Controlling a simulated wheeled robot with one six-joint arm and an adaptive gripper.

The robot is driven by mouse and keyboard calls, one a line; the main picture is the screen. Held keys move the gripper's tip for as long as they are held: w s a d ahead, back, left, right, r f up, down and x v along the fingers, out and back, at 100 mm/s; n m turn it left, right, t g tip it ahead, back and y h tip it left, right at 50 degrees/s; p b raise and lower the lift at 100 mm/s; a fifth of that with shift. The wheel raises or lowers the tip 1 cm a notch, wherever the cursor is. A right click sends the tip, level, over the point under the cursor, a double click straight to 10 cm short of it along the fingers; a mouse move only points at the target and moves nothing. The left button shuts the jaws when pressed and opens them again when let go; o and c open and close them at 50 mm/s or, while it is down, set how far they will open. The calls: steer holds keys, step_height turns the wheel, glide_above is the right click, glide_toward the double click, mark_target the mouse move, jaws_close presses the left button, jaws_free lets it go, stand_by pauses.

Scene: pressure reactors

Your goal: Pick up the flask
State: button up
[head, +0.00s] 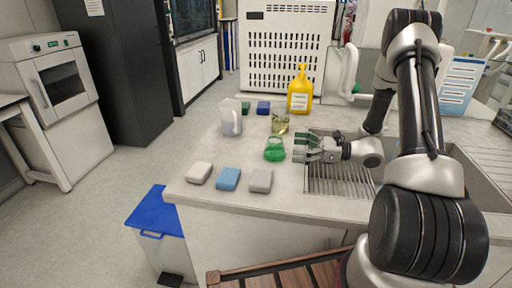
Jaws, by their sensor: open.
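A small conical flask (275,150) with green liquid stands upright on the light counter near the middle of the head view. My gripper (301,148) reaches in from the right at about the flask's height. Its fingers are open and point left toward the flask. The fingertips are close to the flask's right side; I cannot tell whether they touch it or are around it. A second glass vessel (280,124) with yellowish content stands just behind the flask.
A clear pitcher (231,117) and a yellow bottle (300,90) stand behind. White (199,172), blue (228,178) and grey (261,181) sponges lie along the front edge. A ribbed drainer (338,182) lies below my gripper. The counter left of the flask is clear.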

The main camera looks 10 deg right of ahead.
mark_target(275, 141)
steer(key=x, duration=0.8)
steer(key=shift+w+d+r, duration=0.15)
steer(key=shift+w+r, duration=0.15)
steer(key=c, duration=1.1)
